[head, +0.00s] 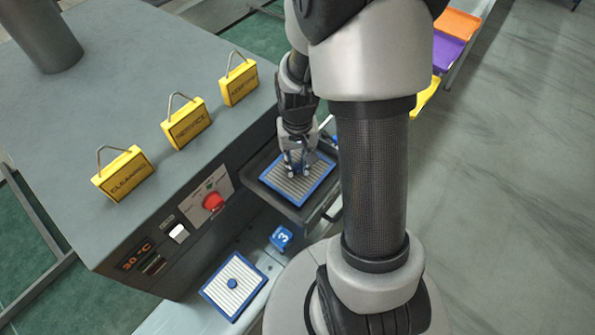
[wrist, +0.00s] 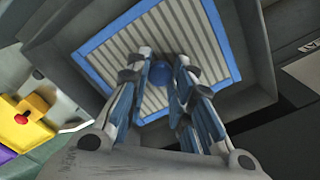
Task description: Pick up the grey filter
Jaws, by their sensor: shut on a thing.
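The grey filter (head: 318,183) has grey pleats in a blue frame and sits in or just over a dark open drawer tray (head: 330,203) at the machine's front. I cannot tell whether it touches the tray floor. My gripper (head: 297,172) is over its middle, pointing down, and hides its knob in the head view. In the wrist view the filter (wrist: 118,48) fills the upper middle, and my gripper's fingers (wrist: 160,76) are shut on its round blue knob (wrist: 161,73). A second filter (head: 218,291), whiter, with a blue frame and knob, lies on the ledge below.
The grey machine (head: 120,70) carries three yellow tags (head: 186,123) on top. Its front has a red button (head: 213,201) and a white switch (head: 179,233). A blue cube marked 3 (head: 281,238) lies near the whiter filter. Coloured trays (head: 447,50) line the upper right.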

